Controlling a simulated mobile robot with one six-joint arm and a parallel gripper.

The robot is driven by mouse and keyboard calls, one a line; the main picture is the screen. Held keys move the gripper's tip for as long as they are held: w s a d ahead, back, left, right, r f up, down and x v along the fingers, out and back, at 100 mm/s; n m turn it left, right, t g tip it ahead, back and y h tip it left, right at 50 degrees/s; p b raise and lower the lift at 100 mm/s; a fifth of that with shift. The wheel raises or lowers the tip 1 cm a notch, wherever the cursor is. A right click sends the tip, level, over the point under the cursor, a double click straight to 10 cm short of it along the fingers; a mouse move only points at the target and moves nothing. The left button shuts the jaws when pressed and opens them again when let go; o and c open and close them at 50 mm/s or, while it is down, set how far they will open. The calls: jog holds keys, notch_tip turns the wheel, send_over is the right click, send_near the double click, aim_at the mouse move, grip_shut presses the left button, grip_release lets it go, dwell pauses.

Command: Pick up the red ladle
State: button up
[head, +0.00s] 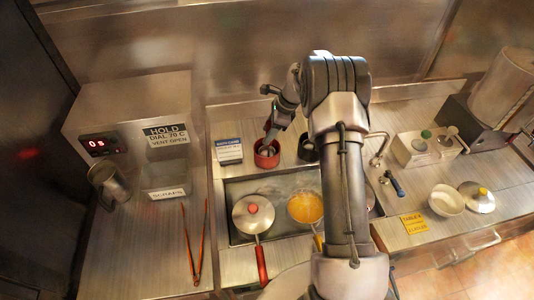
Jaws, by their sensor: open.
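I cannot clearly make out a red ladle. A small red round holder (266,157) stands on the steel counter behind the sunken well. My gripper (268,146) points down at this holder, with its fingers at or just above the opening. The fingers are small in this view, and I cannot tell whether they touch anything. The gripper is open. A lidded pan with a red knob (253,212) and a long red handle (262,266) sits at the left of the well. My arm hides part of the well and the counter behind it.
A pan of orange food (305,208) sits beside the lidded pan. A dark round holder (307,149) stands right of the red one, partly behind my arm. Orange tongs (194,248) lie at left. A white bowl (446,200) and a lidded dish (477,197) stand at right.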

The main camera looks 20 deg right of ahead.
jog(key=shift+s+r, duration=0.1)
grip_shut()
